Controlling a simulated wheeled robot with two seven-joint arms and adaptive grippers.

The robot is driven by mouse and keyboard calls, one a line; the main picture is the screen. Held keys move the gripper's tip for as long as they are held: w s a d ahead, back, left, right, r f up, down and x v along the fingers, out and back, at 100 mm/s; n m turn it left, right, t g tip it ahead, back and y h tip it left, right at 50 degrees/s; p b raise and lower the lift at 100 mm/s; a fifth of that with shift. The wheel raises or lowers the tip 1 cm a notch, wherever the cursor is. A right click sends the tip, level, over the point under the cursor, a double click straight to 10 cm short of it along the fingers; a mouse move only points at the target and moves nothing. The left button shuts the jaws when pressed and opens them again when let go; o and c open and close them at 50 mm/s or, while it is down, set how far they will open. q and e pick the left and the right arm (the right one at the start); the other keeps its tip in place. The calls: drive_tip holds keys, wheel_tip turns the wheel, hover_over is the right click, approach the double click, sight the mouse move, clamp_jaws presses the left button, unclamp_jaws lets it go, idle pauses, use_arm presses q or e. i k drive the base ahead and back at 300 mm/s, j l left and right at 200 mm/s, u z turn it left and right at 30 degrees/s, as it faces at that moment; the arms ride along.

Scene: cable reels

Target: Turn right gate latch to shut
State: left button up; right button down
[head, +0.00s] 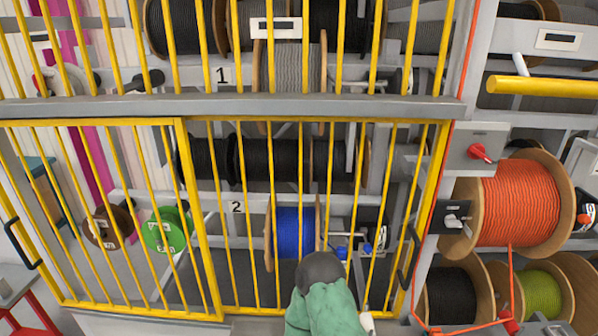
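The right gate (313,313) is a yellow barred panel under a grey crossbar and looks closed against its right post. A black pull handle (410,255) is on its right edge. Just right of the post are a red turn knob (478,152) on a grey box and a small black and silver fitting (452,218). I cannot tell for sure which of these is the latch, or its turned state.
An orange cable reel (520,205) is right of the post. A yellow bar (545,86) juts out above. The left gate (110,220) looks closed.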

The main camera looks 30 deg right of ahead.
sight(450, 222)
drive_tip(key=l+z, duration=0.15)
drive_tip(key=z, duration=2.05)
